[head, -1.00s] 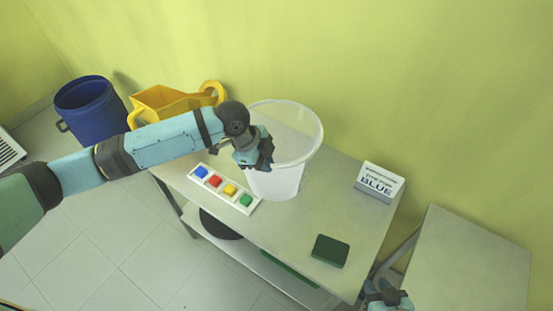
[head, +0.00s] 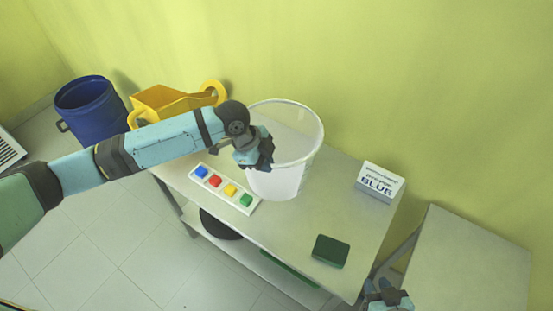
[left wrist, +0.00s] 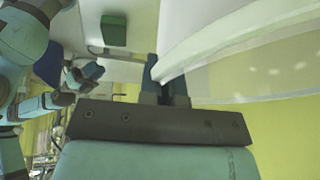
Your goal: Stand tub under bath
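The tub (head: 285,180) is a whitish, see-through bucket at the back of the grey table, upright or nearly so. I cannot tell whether its base touches the table top. My left gripper (head: 264,158) is at the left side of its rim. In the left wrist view the tub's pale wall (left wrist: 230,50) runs down between the close-set fingers (left wrist: 165,85), which look shut on it. My right gripper (head: 388,300) shows at the bottom edge, apart from the tub; its fingers are unclear. No bath can be made out.
On the table (head: 300,225) are a strip of coloured buttons (head: 223,186), a box marked BLUE (head: 379,182) and a dark green block (head: 330,251). Another table (head: 460,265) is at right.

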